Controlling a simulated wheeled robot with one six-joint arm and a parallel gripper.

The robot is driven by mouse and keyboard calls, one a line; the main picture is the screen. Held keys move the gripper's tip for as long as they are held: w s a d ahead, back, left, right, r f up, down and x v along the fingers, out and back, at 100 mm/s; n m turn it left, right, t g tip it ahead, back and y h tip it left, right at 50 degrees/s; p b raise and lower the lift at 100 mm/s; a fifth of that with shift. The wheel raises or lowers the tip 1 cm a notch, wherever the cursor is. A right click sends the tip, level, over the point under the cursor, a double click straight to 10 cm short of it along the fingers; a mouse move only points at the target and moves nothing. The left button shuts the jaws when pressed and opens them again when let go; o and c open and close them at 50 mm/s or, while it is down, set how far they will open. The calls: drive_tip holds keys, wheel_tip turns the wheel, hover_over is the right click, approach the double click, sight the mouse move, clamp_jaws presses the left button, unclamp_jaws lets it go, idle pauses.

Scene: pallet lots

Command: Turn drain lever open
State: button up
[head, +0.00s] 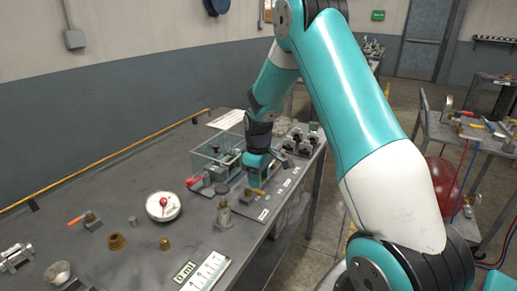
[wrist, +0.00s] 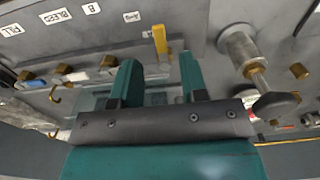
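A small yellow lever (wrist: 160,40) stands out from the grey panel in the wrist view. It is probably the drain lever; the small label (wrist: 133,17) near it is too unclear to read with certainty. In the head view a yellow lever (head: 258,191) shows just below my gripper (head: 262,172). In the wrist view my gripper (wrist: 158,72) is open, its two teal fingers apart with nothing held between them. The lever lies just past the fingertips, roughly in line with the gap. I cannot tell whether the fingers touch it.
A metal fitting with a dark round knob (wrist: 277,104) stands right of the fingers in the wrist view. Several brass fittings and a FILL label (wrist: 55,16) are to the left.

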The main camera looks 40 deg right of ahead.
wheel_tip(320, 180, up, 14)
drive_tip(key=b, duration=0.1)
drive_tip(key=shift+f, duration=0.25)
drive_tip(key=s+a+r+n+y, duration=0.15)
drive_tip(key=s+a, duration=0.25)
drive_tip(key=a, duration=0.5)
drive_tip(key=s+a+r, duration=0.2)
drive_tip(key=s+a, duration=0.3)
drive_tip(key=a, duration=0.3)
drive_tip(key=s+a+y, duration=0.1)
drive_tip(key=s+a, duration=0.5)
drive_tip(key=s, duration=0.2)
drive_tip(key=s+a+n+y, duration=0.1)
drive_tip(key=s+a, duration=0.4)
drive_tip(key=s, duration=0.3)
drive_tip(key=shift+s+a+r+y, duration=0.3)
drive_tip(key=shift+s+a+y, duration=0.05)
drive_tip(key=shift+s, duration=0.05)
drive_tip(key=shift+o, duration=0.2)
